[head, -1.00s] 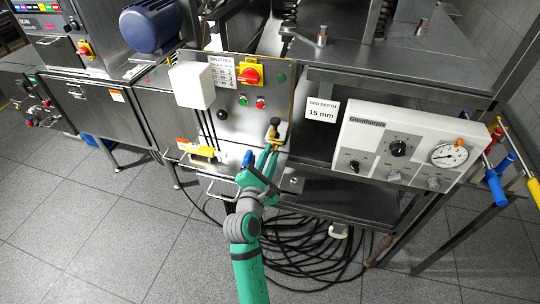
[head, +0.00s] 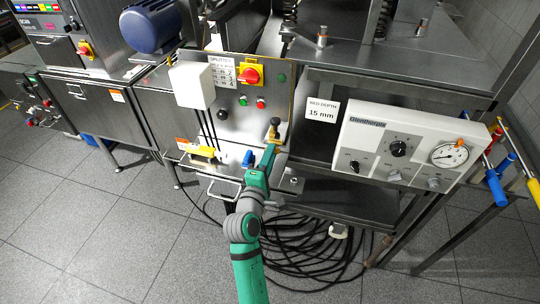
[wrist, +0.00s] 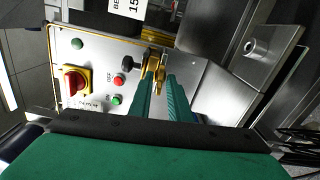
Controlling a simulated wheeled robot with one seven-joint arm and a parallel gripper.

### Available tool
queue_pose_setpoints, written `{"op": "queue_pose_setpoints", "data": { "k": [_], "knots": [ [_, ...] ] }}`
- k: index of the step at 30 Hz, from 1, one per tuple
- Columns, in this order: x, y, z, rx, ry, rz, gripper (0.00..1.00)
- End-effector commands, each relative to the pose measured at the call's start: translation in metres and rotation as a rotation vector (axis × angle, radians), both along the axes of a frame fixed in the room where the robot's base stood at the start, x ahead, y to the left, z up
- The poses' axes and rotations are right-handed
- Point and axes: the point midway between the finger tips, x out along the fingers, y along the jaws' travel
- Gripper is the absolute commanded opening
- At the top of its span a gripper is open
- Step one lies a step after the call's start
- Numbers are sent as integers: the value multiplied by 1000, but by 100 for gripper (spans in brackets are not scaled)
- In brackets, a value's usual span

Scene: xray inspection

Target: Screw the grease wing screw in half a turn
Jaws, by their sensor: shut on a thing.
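The grease wing screw is a brass piece with a black top (head: 276,123) at the right edge of the splitter panel. In the wrist view its brass wing (wrist: 154,64) shows at the ends of my green fingers. My gripper (wrist: 159,82) is shut on it, with one finger on each side. In the head view my gripper (head: 271,149) reaches up to the brass part from below. The fingers hide part of the brass, and the exact contact cannot be seen.
The splitter panel (head: 226,124) carries a red rotary switch (head: 250,76) and small buttons left of the screw. A yellow part (head: 203,151) and a blue handle (head: 248,158) are near my wrist. A white gauge box (head: 366,140) is to the right. Black cables lie below.

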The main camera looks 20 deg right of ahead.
Motion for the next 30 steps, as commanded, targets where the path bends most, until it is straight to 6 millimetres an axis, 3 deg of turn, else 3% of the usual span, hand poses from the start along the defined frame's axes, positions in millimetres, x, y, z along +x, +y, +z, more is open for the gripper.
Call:
{"op": "queue_pose_setpoints", "data": {
  "k": [15, 16, 26, 30],
  "knots": [
    [0, 1, -1, 15, -9, 1, 0],
    [0, 1, -1, 15, -9, 1, 24],
    [-1, 1, 0, 14, -8, 1, 25],
    [-10, 8, -1, 13, -9, 2, 25]
  ]
}}
